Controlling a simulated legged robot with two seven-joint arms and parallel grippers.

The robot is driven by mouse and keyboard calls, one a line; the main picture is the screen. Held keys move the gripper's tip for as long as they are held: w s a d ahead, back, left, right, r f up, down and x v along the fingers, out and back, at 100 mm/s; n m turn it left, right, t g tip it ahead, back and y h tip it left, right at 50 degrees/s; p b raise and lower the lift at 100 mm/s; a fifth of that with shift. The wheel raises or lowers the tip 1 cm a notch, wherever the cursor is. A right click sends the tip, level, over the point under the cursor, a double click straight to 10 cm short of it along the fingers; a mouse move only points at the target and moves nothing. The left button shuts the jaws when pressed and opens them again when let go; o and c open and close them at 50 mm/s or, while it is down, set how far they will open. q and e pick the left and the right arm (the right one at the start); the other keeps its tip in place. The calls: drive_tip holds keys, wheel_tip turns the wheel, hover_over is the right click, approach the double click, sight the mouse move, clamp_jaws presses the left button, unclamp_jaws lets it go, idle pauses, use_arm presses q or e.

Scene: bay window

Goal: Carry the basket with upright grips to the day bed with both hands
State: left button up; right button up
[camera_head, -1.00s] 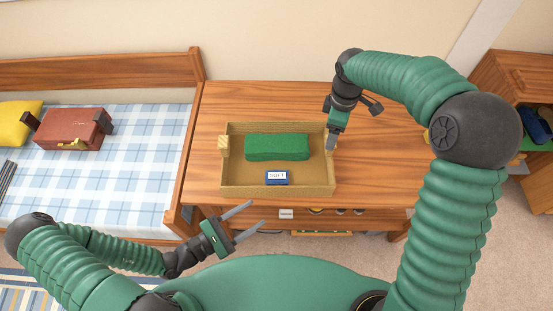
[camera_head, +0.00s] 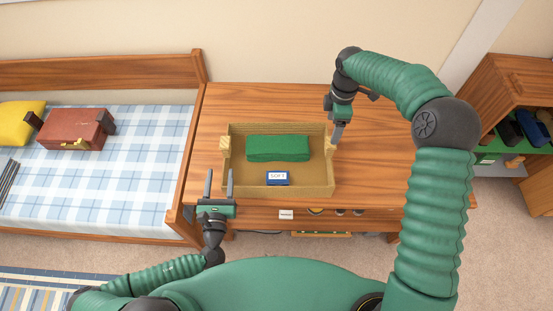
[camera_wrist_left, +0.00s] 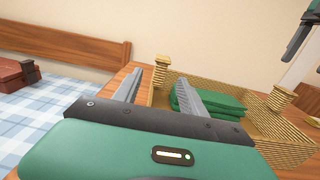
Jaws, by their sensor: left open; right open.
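The woven basket (camera_head: 235,183) stands on the wooden table, with a folded green cloth (camera_head: 278,148) and a small blue label reading SOFT (camera_head: 277,178) showing. It has a pale upright grip on the left (camera_head: 225,145) and one on the right (camera_head: 332,146). My left gripper (camera_head: 218,178) is open and empty by the basket's front left corner; its fingers also show in the left wrist view (camera_wrist_left: 160,88), short of the grips. My right gripper (camera_head: 338,132) is open at the right grip; whether it touches is unclear. The day bed (camera_head: 110,190) with a checked cover is at the left.
The bed's wooden end rail (camera_head: 188,175) borders the table (camera_head: 385,150). A wooden shelf (camera_head: 515,95) stands at the right.

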sight(224, 150)
use_arm(q)
drive_tip(key=w, duration=1.3)
drive_tip(key=shift+d, duration=0.15)
use_arm(e)
drive_tip(key=f, duration=1.3)
drive_tip(key=shift+w+d, duration=0.1)
drive_tip(key=shift+d, duration=0.1)
use_arm(q)
drive_tip(key=shift+d, duration=0.1)
use_arm(e)
drive_tip(key=shift+d+r, duration=0.1)
use_arm(q)
drive_tip(key=shift+c, duration=0.7)
use_arm(e)
drive_tip(key=shift+c, duration=0.7)
use_arm(q)
clamp_jaws()
use_arm(e)
drive_tip(key=c, duration=0.9)
clamp_jaws()
use_arm(q)
drive_tip(key=shift+r, duration=0.1)
use_arm(e)
drive_tip(key=shift+r, duration=0.1)
